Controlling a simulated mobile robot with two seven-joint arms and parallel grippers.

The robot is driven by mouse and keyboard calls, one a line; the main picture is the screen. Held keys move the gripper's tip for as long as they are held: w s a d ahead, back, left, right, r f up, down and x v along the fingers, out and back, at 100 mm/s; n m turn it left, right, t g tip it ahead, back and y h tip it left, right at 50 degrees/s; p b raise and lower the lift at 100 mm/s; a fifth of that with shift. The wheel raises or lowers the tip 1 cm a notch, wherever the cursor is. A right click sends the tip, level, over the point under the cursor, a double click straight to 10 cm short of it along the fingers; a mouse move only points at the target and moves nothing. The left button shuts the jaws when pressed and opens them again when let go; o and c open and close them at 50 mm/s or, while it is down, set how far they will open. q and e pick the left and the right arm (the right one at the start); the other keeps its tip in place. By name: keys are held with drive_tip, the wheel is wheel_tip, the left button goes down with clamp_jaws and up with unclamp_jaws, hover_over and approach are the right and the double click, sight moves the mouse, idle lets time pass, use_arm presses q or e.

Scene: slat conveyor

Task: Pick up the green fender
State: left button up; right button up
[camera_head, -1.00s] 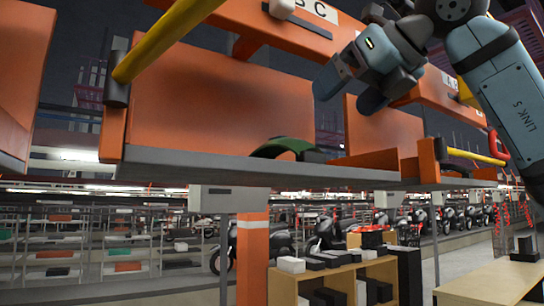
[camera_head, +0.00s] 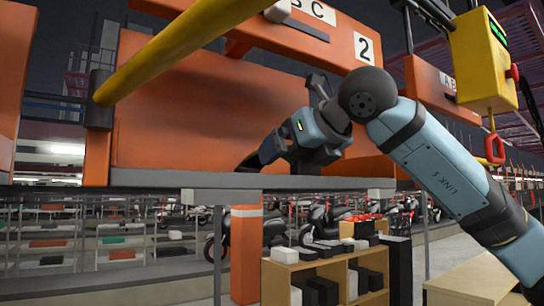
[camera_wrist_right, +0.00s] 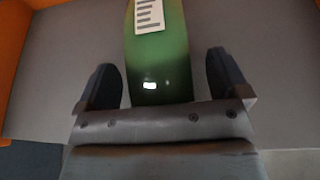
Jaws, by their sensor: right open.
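The green fender (camera_wrist_right: 158,60) shows in the right wrist view, with a white striped label on its upper part. It lies on a grey shelf surface (camera_wrist_right: 60,75). My right gripper (camera_wrist_right: 165,85) is open, with one dark finger on each side of the fender's near end and a visible gap on both sides. In the head view my right gripper (camera_head: 265,155) reaches over the grey shelf edge between orange panels. The fender is hidden or too dark to make out there. My left gripper is not in view.
Orange panels (camera_head: 165,120) flank the shelf. A yellow bar (camera_head: 180,50) crosses the upper left. A yellow control box (camera_head: 482,60) with a red handle hangs at upper right. A wooden shelf unit (camera_head: 330,270) with dark boxes stands below.

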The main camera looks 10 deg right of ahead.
drive_tip(key=shift+s, duration=0.15)
drive_tip(key=shift+c, duration=0.2)
drive_tip(key=c, duration=1.2)
drive_tip(key=shift+o, duration=0.2)
drive_tip(key=shift+d+r, duration=0.1)
drive_tip(key=shift+r, duration=0.2)
